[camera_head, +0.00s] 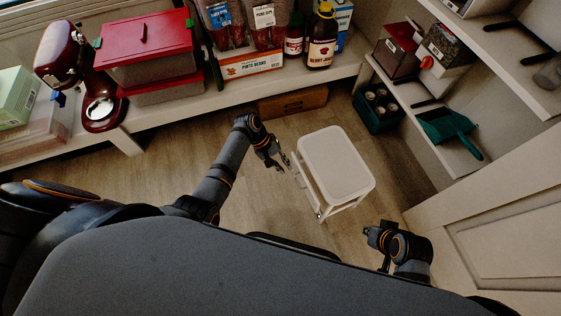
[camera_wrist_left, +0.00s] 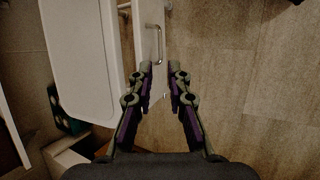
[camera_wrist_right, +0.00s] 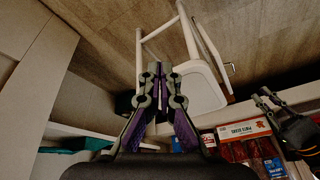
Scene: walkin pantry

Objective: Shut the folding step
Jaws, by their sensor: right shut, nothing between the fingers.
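The folding step (camera_head: 335,160) is a white step stool standing on the floor, its pale top facing up. Its white panel also shows along the left of the left wrist view (camera_wrist_left: 82,60), with a metal handle (camera_wrist_left: 158,42) on its side. My left gripper (camera_head: 281,163) is beside the step's left side. In its wrist view (camera_wrist_left: 160,68) it is open and empty, the handle just beyond its fingertips. My right gripper (camera_wrist_right: 160,72) is shut and empty, to the step's lower right in the head view. The step's white legs (camera_wrist_right: 160,35) show beyond it.
Shelves with red bins (camera_head: 150,50), bottles (camera_head: 321,40) and a pinto beans box (camera_head: 252,65) line the back. A cardboard box (camera_head: 292,103) and a green crate (camera_head: 378,110) stand behind the step. A white door (camera_head: 510,215) is at right. Floor left of the step is clear.

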